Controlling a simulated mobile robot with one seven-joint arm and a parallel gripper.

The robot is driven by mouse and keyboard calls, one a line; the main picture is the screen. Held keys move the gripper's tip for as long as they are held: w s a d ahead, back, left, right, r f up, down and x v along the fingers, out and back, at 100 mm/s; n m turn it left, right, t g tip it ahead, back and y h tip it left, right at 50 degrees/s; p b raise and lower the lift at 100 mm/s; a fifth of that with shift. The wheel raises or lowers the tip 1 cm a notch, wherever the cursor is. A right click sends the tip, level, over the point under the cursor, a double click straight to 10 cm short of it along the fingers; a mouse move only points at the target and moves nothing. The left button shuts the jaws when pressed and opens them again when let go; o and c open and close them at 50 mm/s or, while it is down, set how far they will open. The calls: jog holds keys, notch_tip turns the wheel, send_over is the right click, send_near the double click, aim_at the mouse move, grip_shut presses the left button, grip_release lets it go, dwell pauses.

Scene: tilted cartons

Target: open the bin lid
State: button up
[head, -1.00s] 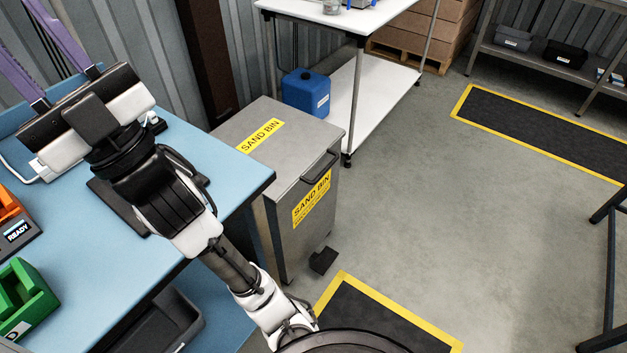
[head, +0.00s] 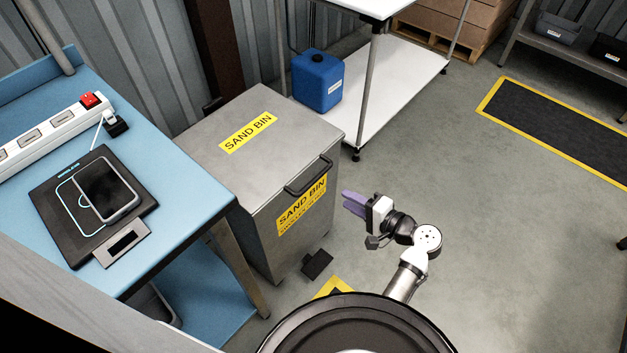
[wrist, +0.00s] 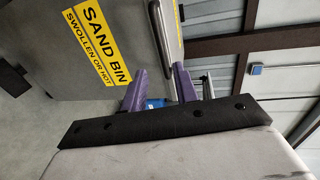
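The grey metal sand bin (head: 262,225) stands beside the blue bench. Its flat lid (head: 220,155) is closed and carries a yellow SAND BIN label. A dark bar handle (head: 308,178) sits at the lid's front edge. My gripper (head: 347,203), with purple fingers, is in front of the bin, to the right of the handle and apart from it. In the wrist view, the two fingers (wrist: 160,78) are spread with a gap between them and hold nothing. The bin's labelled front (wrist: 97,45) and the handle (wrist: 158,35) show beyond the fingers.
A black pedal (head: 318,264) is at the bin's foot. The blue bench (head: 180,205) stands close on the bin's left, with a scale and a phone on it. A white shelf trolley (head: 385,85) with a blue canister (head: 318,80) is behind.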

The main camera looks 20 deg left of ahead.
aim_at(314, 179)
jog(key=p+x, duration=0.2)
jog(key=x, duration=1.1)
jog(key=shift+a, duration=0.25)
grip_shut()
